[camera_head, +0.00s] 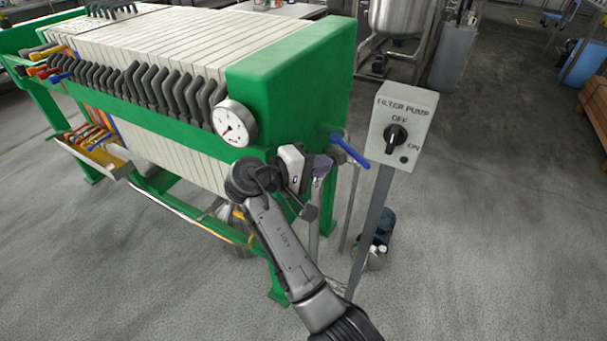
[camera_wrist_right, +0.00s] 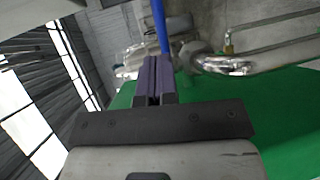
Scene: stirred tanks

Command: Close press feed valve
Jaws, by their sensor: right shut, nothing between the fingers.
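The press feed valve has a blue lever handle (camera_head: 350,151) at the front right corner of the green filter press, slanting down to the right. My right gripper (camera_head: 324,166) is just left of and below the lever, with its purple fingers shut and empty. In the right wrist view the shut fingers (camera_wrist_right: 154,72) point toward the blue lever (camera_wrist_right: 161,27), which stands upright just beyond their tips. I cannot tell whether they touch it. The valve body is mostly hidden in the head view. My left gripper is not in view.
The green press frame (camera_head: 290,85) and a pressure gauge (camera_head: 234,123) are close left of my right arm. A filter pump switch box (camera_head: 399,127) on a post stands close right of the lever. Metal piping (camera_wrist_right: 232,64) runs beside the lever. Open floor lies further right.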

